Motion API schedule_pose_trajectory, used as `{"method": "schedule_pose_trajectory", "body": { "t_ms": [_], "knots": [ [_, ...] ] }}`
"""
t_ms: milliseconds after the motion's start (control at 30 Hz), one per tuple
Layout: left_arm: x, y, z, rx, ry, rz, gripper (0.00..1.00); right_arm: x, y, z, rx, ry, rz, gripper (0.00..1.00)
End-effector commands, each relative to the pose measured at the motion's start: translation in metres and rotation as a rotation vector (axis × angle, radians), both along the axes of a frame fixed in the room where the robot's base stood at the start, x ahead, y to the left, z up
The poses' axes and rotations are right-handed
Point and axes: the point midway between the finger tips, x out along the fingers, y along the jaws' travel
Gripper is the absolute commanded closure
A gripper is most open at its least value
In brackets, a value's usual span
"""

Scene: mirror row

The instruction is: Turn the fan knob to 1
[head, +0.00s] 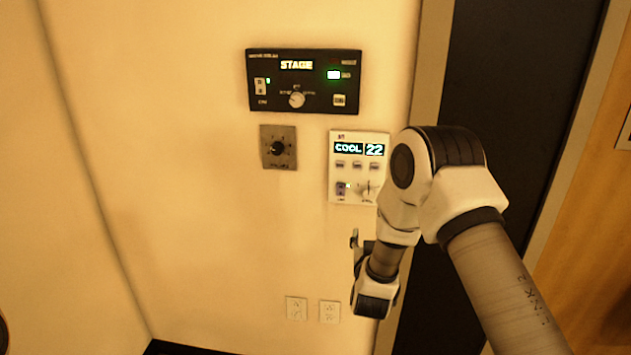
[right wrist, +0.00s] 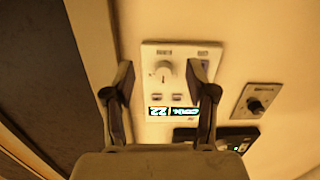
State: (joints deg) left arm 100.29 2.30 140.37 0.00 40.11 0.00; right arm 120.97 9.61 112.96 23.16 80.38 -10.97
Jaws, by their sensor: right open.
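A white thermostat panel (head: 337,188) on the wall shows "COOL 22". A pale round knob (head: 368,188) sits at its lower right, partly behind my right arm; its label is too small to read. In the right wrist view this knob (right wrist: 164,72) appears between the open fingers, and the panel looks upside down. A grey plate with a black knob (head: 277,148) is left of the panel; its label is also unreadable. My right gripper (head: 355,240) is open and empty, below the panel in the head view. Contact with the knob cannot be seen. My left gripper is out of view.
A black "STAGE" panel (head: 318,98) with a knob and switches is above. Two outlets (head: 296,308) are low on the wall. A dark door (head: 510,90) with its frame stands at the right. The wall at left is bare.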

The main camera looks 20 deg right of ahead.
Motion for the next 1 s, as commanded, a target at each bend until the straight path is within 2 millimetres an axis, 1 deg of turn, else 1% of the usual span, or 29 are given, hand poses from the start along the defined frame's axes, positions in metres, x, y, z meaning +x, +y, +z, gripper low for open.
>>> {"method": "schedule_pose_trajectory", "body": {
  "t_ms": [33, 100, 200, 233, 367, 500, 633, 733, 933, 967, 1000],
  "knots": [
    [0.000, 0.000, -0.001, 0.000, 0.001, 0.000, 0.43, 0.005, -0.004, 0.016, 0.003, -0.035, -0.008, 0.43],
    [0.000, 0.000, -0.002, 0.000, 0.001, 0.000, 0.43, 0.010, -0.008, 0.037, 0.008, -0.074, -0.015, 0.43],
    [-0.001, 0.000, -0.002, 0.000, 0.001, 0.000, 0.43, 0.014, -0.010, 0.052, 0.010, -0.099, -0.017, 0.43],
    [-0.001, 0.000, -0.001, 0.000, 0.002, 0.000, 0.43, 0.016, -0.011, 0.054, 0.011, -0.103, -0.017, 0.43],
    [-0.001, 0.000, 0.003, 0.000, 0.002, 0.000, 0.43, 0.030, -0.020, 0.054, 0.011, -0.102, -0.018, 0.43],
    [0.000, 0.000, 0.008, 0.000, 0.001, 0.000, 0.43, 0.055, -0.035, 0.055, 0.010, -0.102, -0.017, 0.43],
    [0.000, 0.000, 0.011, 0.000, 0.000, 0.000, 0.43, 0.072, -0.045, 0.053, 0.011, -0.100, -0.016, 0.43],
    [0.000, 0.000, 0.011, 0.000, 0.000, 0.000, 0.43, 0.078, -0.049, 0.052, 0.010, -0.098, -0.015, 0.43],
    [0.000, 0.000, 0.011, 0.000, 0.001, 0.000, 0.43, 0.079, -0.049, 0.052, 0.010, -0.098, -0.014, 0.43],
    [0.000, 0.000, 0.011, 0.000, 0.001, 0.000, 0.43, 0.079, -0.049, 0.052, 0.010, -0.098, -0.014, 0.47],
    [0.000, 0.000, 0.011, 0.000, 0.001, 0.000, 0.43, 0.079, -0.049, 0.052, 0.010, -0.098, -0.014, 0.61]
  ]
}}
